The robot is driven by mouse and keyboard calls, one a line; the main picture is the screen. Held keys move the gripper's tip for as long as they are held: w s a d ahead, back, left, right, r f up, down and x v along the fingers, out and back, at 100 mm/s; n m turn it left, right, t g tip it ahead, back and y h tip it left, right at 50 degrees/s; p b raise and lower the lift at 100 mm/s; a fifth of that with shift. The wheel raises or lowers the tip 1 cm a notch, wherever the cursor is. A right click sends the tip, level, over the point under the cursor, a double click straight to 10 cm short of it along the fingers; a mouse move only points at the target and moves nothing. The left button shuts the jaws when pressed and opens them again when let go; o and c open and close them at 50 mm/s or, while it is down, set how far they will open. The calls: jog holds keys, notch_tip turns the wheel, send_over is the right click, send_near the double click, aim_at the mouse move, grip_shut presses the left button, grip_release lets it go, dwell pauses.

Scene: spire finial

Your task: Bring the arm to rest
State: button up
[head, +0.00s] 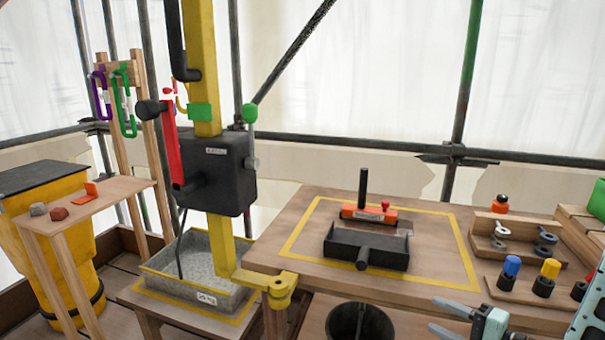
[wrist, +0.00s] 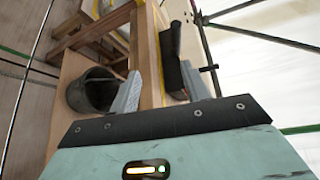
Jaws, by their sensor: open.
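My gripper (head: 437,314) is at the bottom right of the head view, in front of the workbench's near edge. Its two grey fingers are apart with nothing between them. In the wrist view my gripper (wrist: 163,84) also shows spread fingers. Part of my teal arm shows at the right edge of the head view; the rest is out of frame.
The dark bucket (head: 360,322) is left of my gripper. A yellow post (head: 202,55) stands left.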

jog(key=s+a+r+n+g+h+p, duration=0.15)
jog(key=a+r+n+g+h, duration=0.25)
jog(key=a+n+g+h, duration=0.45)
jog(key=s+a+r+n+g+p, duration=0.1)
jog(key=s+r+n, duration=0.4)
jog(key=s, duration=0.5)
jog(key=s+a+r+n+g+h+p, duration=0.1)
jog(key=s+a+r+n+g, duration=0.2)
jog(key=s+r+n, duration=0.3)
jog(key=s+a+r, duration=0.1)
jog(key=s+r, duration=0.1)
jog(key=s, duration=0.3)
jog(key=shift+s+a, duration=0.2)
jog(key=shift+a, duration=0.1)
jog(key=shift+h, duration=0.25)
